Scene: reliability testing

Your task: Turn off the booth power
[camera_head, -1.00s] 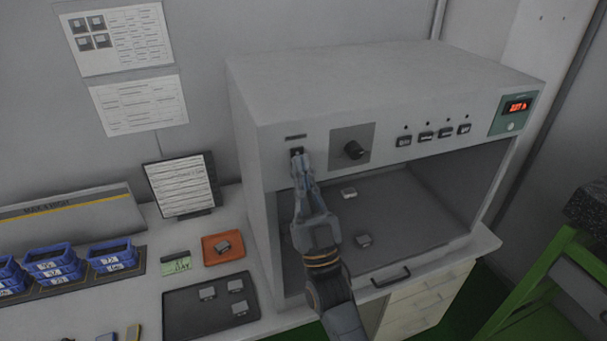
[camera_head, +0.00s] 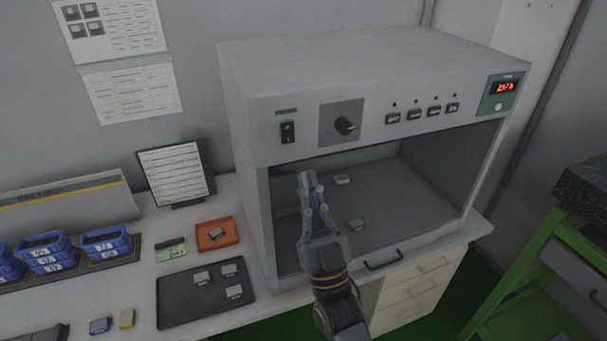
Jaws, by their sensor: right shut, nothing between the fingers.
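The grey booth (camera_head: 330,75) stands on the bench with its front open. Its black power rocker switch (camera_head: 288,132) is at the left of the front panel, below a small label, and is fully visible. Which way the rocker is pressed is too small to tell. The red digital display (camera_head: 506,87) at the panel's right is lit. My right gripper (camera_head: 306,180) is shut and empty, below the switch and apart from it, in front of the booth opening. My left gripper is not in view.
A black knob (camera_head: 346,126) and several small buttons (camera_head: 413,115) share the panel. Small parts (camera_head: 342,180) lie inside the dark booth. On the bench are a black tray (camera_head: 180,318), an orange tray (camera_head: 232,239), blue bins (camera_head: 107,243) and a document stand (camera_head: 176,172). A green frame (camera_head: 520,262) stands at right.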

